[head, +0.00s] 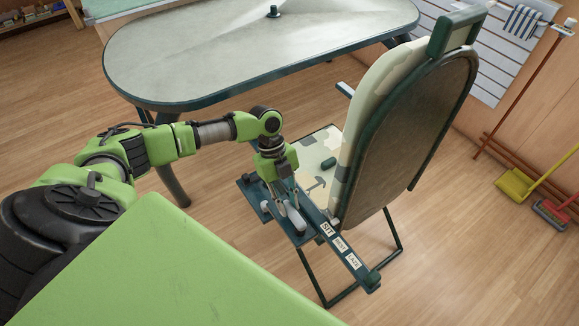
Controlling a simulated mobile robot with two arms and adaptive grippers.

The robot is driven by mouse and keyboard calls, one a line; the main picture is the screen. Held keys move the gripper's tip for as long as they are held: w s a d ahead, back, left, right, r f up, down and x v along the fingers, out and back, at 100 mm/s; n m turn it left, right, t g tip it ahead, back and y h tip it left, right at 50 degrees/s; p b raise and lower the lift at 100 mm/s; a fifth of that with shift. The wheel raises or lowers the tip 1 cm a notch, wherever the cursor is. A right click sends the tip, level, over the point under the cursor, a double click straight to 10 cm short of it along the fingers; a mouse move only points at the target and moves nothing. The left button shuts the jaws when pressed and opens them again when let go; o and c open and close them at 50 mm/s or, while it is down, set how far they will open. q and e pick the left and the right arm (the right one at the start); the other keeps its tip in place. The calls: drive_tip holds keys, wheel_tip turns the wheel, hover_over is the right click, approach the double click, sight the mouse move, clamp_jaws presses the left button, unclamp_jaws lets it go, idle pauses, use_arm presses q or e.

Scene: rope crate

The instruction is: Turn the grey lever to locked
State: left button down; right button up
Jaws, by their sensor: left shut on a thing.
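A folding chair (410,120) with a dark back and a pale patterned seat stands right of centre. A dark green side rail (372,283) runs along its near side and carries small white labels (340,244); the nearest to the gripper seems to read "SIT", the others are too small to read surely. My left gripper (289,212) points down at the rail and is shut on the grey lever (297,222), left of the labels. The fingers partly hide the lever, and its exact setting is unclear. My right gripper is out of view.
An oval table (215,55) with a dark rim and a small dark object (273,11) on top stands behind. My green body panel fills the lower left. A yellow dustpan (513,184) and a red brush (551,213) stand at the right wall. Wooden floor is clear at lower right.

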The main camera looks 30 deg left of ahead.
use_arm(q)
drive_tip(key=shift+w, duration=0.1)
drive_tip(key=c, duration=1.8)
unclamp_jaws()
drive_tip(key=shift+c, duration=0.2)
drive_tip(key=v, duration=1.2)
